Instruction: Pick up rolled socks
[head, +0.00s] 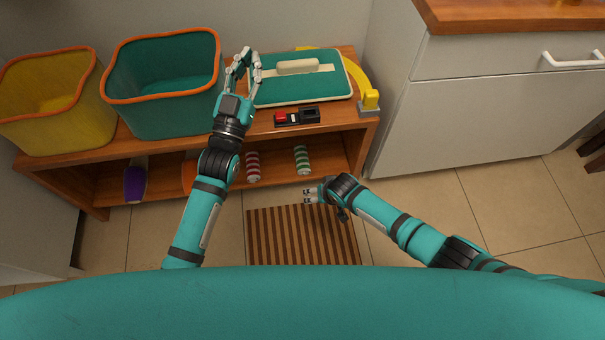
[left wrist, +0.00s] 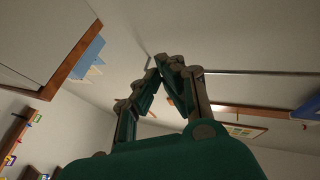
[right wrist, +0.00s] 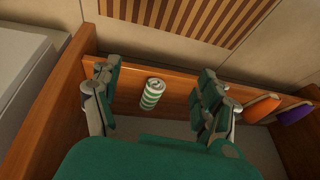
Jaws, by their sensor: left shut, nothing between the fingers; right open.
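Two striped rolls, which look like the rolled socks, stand or lie on the lower shelf: a red and white one (head: 252,166) and a green and white one (head: 302,159). The green one also shows in the right wrist view (right wrist: 152,94), framed between the fingers but apart from them. My right gripper (head: 308,195) is open and empty, in front of the shelf. My left gripper (head: 243,62) is shut with nothing in it, raised above the bench top between the teal bin and the teal lid. The left wrist view shows no sock.
A yellow bin (head: 50,105), a teal bin (head: 165,95) and a teal lid-like panel (head: 305,85) are on the wooden bench. A small black and red item (head: 297,116) lies near its front edge. Purple (head: 135,183) and orange items share the shelf. A striped mat (head: 300,237) lies in front.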

